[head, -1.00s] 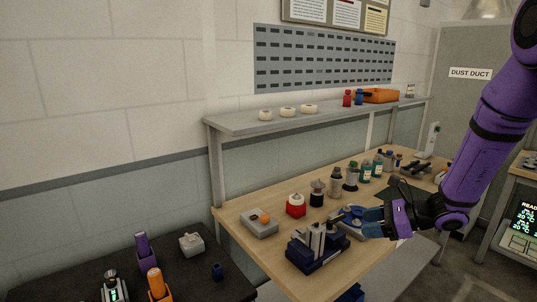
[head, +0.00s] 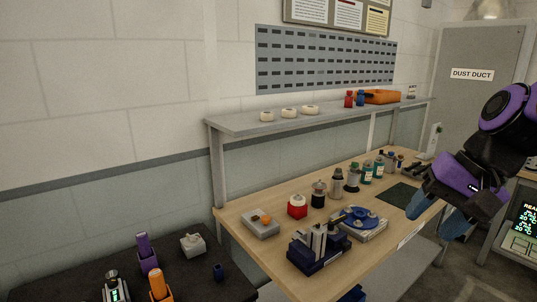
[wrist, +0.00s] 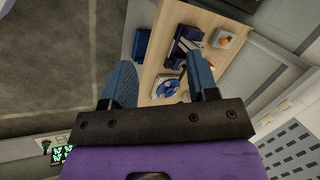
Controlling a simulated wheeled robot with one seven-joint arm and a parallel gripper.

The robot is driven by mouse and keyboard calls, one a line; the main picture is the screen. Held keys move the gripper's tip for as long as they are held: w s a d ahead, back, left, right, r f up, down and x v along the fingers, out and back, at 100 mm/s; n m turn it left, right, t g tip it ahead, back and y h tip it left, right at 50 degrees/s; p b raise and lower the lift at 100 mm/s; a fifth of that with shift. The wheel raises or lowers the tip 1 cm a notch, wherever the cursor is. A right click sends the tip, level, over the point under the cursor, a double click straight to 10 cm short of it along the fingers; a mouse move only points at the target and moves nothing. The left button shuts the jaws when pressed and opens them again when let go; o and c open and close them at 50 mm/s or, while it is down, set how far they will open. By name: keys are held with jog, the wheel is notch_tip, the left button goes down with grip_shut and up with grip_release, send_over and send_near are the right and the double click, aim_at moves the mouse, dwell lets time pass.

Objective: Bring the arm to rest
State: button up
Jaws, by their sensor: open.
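My gripper (head: 437,208) is at the right in the head view, its blue fingers pointing down near the right front edge of the workbench. The purple arm is folded up above it. In the wrist view my gripper (wrist: 160,85) has its two blue fingers spread apart with nothing held between them. The workbench (head: 283,258) lies beyond the fingertips in that view. A round blue device on a pale base (head: 372,234) stands on the bench, left of my gripper and apart from it.
A dark blue block with grey upright parts (head: 316,256) stands at the bench's front. Several bottles line the back below a grey shelf (head: 250,126). A black table (head: 205,277) with tools is at lower left. A lit display (head: 525,225) stands at far right. Grey floor (wrist: 50,60) is open beside the bench.

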jog(key=s+d+r+n+t+h, duration=0.3)
jog(key=s+d+r+n+h, duration=0.1)
jog(key=s, duration=0.3)
jog(key=shift+d+r+n, duration=0.25)
jog(key=shift+r+n, duration=0.05)
jog(key=shift+n, duration=0.1)
